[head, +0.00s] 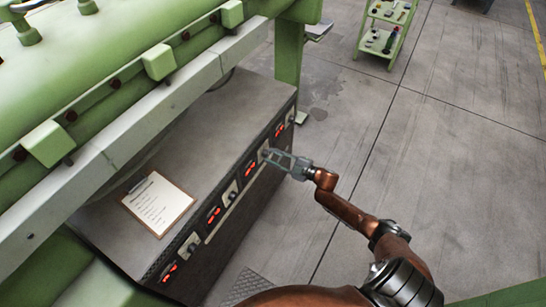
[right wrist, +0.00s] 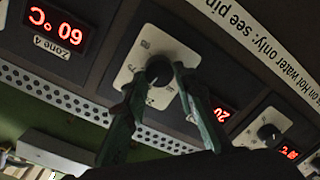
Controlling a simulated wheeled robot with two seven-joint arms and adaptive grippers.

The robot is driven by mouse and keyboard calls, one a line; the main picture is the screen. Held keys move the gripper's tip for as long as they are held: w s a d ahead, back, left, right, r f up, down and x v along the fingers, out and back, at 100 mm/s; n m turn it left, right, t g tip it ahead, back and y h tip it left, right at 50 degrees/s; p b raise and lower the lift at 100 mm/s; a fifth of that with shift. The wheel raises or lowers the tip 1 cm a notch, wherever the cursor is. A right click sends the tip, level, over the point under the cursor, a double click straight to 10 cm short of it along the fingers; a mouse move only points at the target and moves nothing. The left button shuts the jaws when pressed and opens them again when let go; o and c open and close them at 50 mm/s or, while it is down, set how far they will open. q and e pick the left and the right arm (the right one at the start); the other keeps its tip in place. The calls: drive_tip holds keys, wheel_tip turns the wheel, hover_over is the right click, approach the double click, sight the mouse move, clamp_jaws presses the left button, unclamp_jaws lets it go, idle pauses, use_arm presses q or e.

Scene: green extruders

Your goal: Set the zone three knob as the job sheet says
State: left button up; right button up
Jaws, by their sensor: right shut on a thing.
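The dark zone three knob (right wrist: 160,69) sits on a pale square dial plate (right wrist: 150,50) in the right wrist view. My right gripper (right wrist: 158,80) has its two fingers on either side of this knob and is shut on it. The head view also shows my right gripper (head: 270,156) at the front control panel. A red display (right wrist: 222,114) beside the knob is partly hidden by a finger. The job sheet (head: 158,204) lies on a clipboard on top of the grey cabinet; its writing is too small to read. My left gripper is not in view.
The Zone 4 display (right wrist: 55,28) reads 60 °C upside down. Other knobs (right wrist: 268,133) and displays (head: 214,215) line the panel. The green machine barrel (head: 90,60) runs above the cabinet (head: 235,115). A green cart (head: 385,30) stands far off; the floor at right is clear.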

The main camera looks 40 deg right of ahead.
drive_tip(key=m, duration=0.2)
drive_tip(key=shift+d+m, duration=0.15)
drive_tip(key=shift+m, duration=0.25)
drive_tip(key=m, duration=0.2)
drive_tip(key=shift+m+y, duration=0.3)
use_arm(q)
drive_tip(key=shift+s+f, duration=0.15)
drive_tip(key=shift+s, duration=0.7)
use_arm(e)
drive_tip(key=shift+w+d+m, duration=0.1)
drive_tip(key=shift+m, duration=2.1)
drive_tip(key=o, duration=1.2)
drive_tip(key=shift+c, duration=0.2)
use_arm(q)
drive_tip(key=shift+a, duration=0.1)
use_arm(e)
drive_tip(key=v, duration=1.2)
drive_tip(key=shift+f, duration=0.3)
